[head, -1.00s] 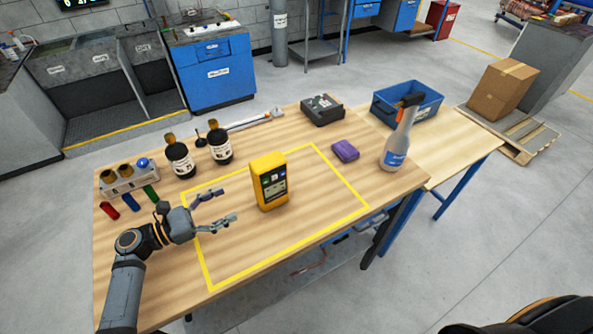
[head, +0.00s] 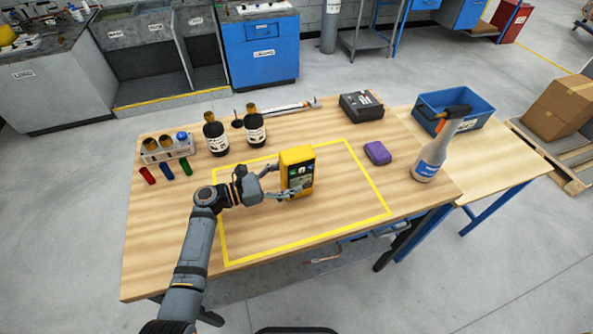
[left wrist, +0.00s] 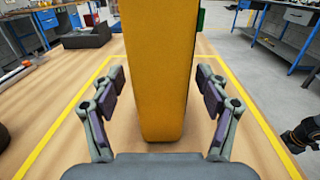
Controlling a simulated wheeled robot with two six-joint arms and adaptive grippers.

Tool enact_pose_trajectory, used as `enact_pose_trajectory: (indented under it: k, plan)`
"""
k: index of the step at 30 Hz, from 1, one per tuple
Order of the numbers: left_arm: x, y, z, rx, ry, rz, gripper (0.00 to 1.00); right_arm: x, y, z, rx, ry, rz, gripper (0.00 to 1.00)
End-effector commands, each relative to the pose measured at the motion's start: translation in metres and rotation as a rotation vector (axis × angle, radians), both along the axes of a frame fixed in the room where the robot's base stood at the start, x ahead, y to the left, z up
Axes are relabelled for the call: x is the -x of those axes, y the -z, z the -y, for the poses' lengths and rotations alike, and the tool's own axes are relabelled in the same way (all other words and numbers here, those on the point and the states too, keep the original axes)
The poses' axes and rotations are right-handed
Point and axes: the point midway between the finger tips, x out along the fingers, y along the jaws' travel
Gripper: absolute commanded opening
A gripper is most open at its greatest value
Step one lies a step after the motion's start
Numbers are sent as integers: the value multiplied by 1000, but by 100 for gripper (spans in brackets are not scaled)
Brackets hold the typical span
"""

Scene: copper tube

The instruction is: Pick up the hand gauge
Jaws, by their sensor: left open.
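The yellow hand gauge (head: 298,170) stands upright on the wooden table inside the yellow taped rectangle. Its screen side faces the front right in the head view. My left gripper (head: 279,184) is open, with its fingers on either side of the gauge. In the left wrist view the gauge (left wrist: 158,75) rises between the two open fingers, with a gap visible on each side. My right gripper is not in the head view.
The front of the taped area (head: 300,242) is clear.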

Motion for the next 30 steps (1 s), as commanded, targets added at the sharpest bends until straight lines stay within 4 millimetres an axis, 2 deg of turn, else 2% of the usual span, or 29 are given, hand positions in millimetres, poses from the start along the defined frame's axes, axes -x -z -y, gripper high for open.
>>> enact_pose_trajectory:
  k: [1,4,12,27,29,30]
  plan:
    - [-3,-5,8,4,0,0,75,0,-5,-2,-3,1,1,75]
    - [-7,-2,19,2,0,1,75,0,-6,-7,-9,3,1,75]
    - [-8,-1,22,-1,0,1,74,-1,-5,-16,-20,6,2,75]
    - [-8,-1,21,0,0,1,6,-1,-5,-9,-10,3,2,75]
    - [-8,-1,21,-1,0,1,0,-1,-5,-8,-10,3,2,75]
    - [-8,-2,22,1,0,3,0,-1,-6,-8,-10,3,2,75]
